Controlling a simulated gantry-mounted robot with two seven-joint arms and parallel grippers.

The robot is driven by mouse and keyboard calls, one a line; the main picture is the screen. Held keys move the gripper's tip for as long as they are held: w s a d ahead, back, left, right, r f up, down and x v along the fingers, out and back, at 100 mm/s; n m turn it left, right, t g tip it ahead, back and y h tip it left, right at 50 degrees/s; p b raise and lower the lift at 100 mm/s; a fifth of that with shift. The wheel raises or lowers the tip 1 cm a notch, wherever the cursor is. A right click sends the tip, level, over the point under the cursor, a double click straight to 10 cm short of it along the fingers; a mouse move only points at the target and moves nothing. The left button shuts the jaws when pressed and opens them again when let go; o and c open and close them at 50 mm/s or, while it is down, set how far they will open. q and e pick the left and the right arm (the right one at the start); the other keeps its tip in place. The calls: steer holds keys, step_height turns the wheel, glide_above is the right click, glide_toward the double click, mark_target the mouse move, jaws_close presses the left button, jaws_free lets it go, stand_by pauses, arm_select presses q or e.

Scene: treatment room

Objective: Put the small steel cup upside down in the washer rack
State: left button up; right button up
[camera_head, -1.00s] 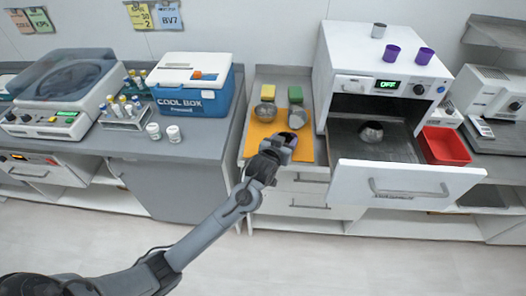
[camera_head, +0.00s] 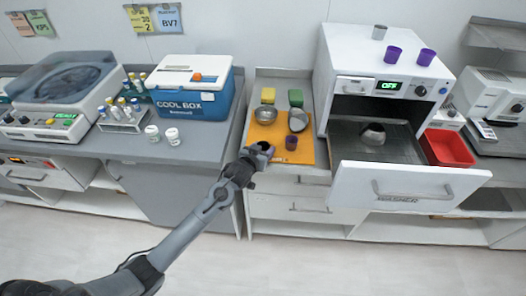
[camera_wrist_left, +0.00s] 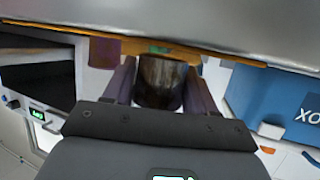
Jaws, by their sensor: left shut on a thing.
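My left gripper (camera_head: 260,150) is at the front left edge of the orange mat in the head view. In the left wrist view its two fingers (camera_wrist_left: 160,88) are shut on a dark, shiny metal cup (camera_wrist_left: 160,80), the small steel cup. The cup sits between the fingers; which way its mouth faces is hard to tell. The washer (camera_head: 385,85) has its drawer (camera_head: 400,180) pulled out, with the rack (camera_head: 350,148) inside. A steel bowl (camera_head: 373,135) lies on the rack. My right gripper is not in view.
On the orange mat (camera_head: 272,137) are a steel bowl (camera_head: 265,115), a tilted bowl (camera_head: 298,120) and a purple cup (camera_head: 291,142). Another steel cup (camera_head: 379,31) and two purple cups stand on the washer. A red bin (camera_head: 447,147) is right of the drawer. The rack has free room around its bowl.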

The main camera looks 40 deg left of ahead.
arm_select(q)
steer(key=shift+f, duration=0.25)
steer(key=shift+f, duration=0.1)
steer(key=o, duration=1)
steer(key=shift+o, duration=0.2)
